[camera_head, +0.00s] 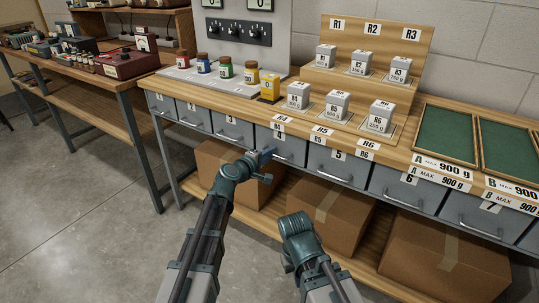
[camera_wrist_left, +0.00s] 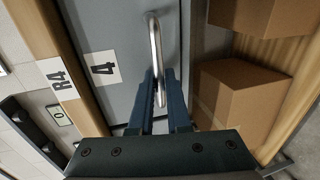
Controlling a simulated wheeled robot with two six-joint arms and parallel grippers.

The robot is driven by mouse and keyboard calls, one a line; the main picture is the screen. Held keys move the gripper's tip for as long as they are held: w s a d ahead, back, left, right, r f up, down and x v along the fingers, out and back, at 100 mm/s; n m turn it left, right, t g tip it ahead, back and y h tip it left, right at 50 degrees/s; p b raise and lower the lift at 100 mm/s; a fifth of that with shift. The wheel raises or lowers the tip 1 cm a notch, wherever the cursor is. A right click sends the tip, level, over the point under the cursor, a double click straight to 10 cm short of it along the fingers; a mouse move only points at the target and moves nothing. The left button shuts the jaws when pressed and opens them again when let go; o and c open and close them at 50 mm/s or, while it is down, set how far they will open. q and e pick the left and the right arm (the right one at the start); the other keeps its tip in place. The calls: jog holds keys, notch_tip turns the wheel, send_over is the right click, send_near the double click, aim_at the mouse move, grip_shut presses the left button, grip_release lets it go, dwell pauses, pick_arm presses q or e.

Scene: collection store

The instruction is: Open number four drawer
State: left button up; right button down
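The number four drawer (camera_head: 281,148) is a grey front with a white "4" label below the R4 sign, flush with its neighbours. In the left wrist view the drawer front (camera_wrist_left: 118,28) has a silver bar handle (camera_wrist_left: 154,35). My left gripper (camera_head: 266,163) is at this handle. In the left wrist view its blue fingers (camera_wrist_left: 160,84) stand close on either side of the bar and look shut on it. My right gripper (camera_head: 287,262) is low in front of the bench, away from the drawers; its fingers are not clear.
Other grey drawers, such as number five (camera_head: 337,163), line the bench on both sides. Cardboard boxes (camera_head: 318,211) stand on the shelf below. Weights, jars and green trays (camera_head: 446,133) are on the benchtop. The floor (camera_head: 80,220) at left is clear.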

pick_arm(q)
grip_shut()
pick_arm(e)
jog(key=shift+s, duration=0.1)
dwell(1.2)
